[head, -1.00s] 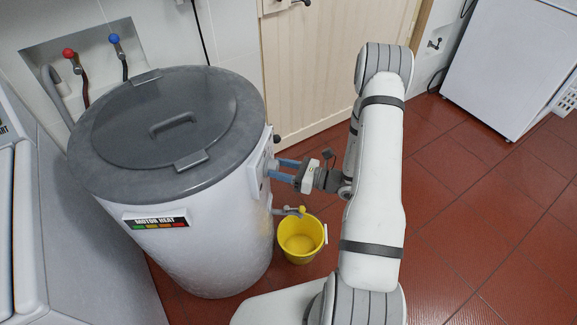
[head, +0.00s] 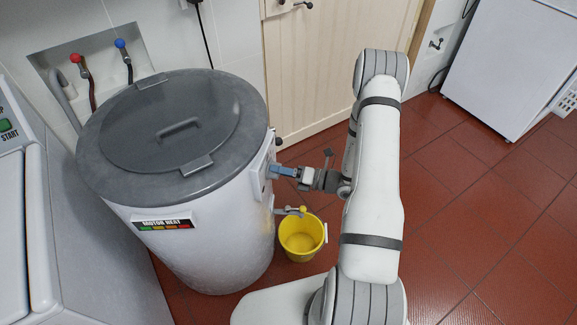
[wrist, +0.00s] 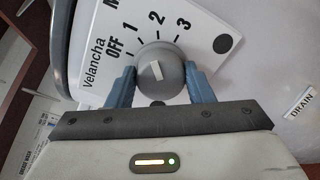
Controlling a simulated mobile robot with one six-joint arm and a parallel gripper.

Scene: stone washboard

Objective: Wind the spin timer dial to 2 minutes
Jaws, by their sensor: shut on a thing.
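The spin timer dial (wrist: 167,83) is a round grey knob with a white pointer mark on its face. It sits on a white panel (wrist: 92,88) marked OFF, 1, 2 and 3. The mark slants to the upper left, toward the OFF and 1 side; I cannot tell its exact reading. My gripper (wrist: 160,77) is shut on the dial, one blue finger on each side. In the head view my gripper (head: 271,170) meets the panel on the right side of the grey-lidded spin dryer (head: 205,245); the dial is hidden there.
A yellow bucket (head: 300,245) stands on the red tiled floor below my gripper, under a small spout (head: 290,211). A washing machine (head: 50,230) stands close on the left. A wooden door (head: 325,70) is behind. The floor at the right is open.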

